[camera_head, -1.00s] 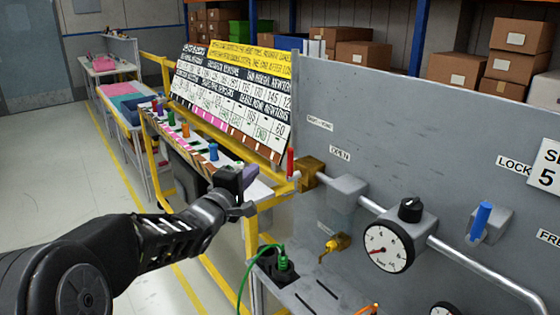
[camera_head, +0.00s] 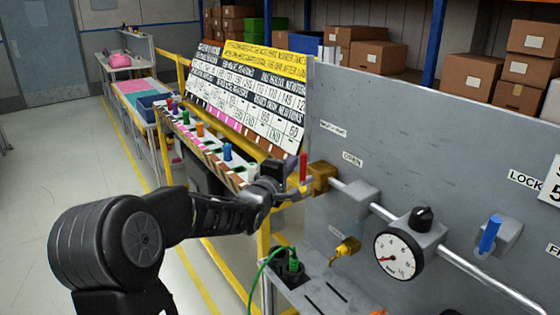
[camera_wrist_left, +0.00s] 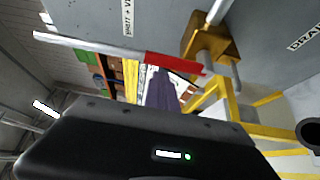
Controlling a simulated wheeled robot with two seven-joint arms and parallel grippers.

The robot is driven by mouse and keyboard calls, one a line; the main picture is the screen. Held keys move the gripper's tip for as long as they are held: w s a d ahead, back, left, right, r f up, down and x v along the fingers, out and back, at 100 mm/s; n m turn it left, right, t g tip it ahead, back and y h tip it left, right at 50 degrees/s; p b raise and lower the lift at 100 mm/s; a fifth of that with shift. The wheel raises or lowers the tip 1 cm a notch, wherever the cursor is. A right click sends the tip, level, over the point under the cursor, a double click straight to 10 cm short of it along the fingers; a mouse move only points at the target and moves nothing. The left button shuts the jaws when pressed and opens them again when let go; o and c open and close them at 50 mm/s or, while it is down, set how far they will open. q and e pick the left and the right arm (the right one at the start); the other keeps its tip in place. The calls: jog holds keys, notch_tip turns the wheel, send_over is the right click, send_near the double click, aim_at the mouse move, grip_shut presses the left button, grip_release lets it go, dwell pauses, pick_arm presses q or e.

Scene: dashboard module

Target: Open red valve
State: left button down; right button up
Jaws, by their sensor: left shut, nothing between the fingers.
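The red valve handle (camera_head: 303,167) stands upright beside the brass valve body (camera_head: 320,178) at the left end of the grey panel. In the left wrist view the red handle (camera_wrist_left: 178,64) shows near the middle top, with the brass body (camera_wrist_left: 212,40) to its right. My left gripper (camera_head: 297,190) is shut and empty, close to the lower part of the handle. I cannot tell whether it touches the handle. A purple-grey piece (camera_wrist_left: 162,92) shows in front of the wrist, below the handle. My right gripper is not in view.
The grey panel (camera_head: 440,120) carries a metal pipe, a round gauge (camera_head: 398,254), a blue handle (camera_head: 490,235) and a yellow spout (camera_head: 346,248). A green-cabled plug (camera_head: 293,262) sits on the ledge below. A sign board (camera_head: 250,98) and yellow frame stand to the left.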

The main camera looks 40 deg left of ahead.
pick_arm(q)
jog(key=shift+d+f, duration=0.15)
jog(key=shift+d, duration=0.2)
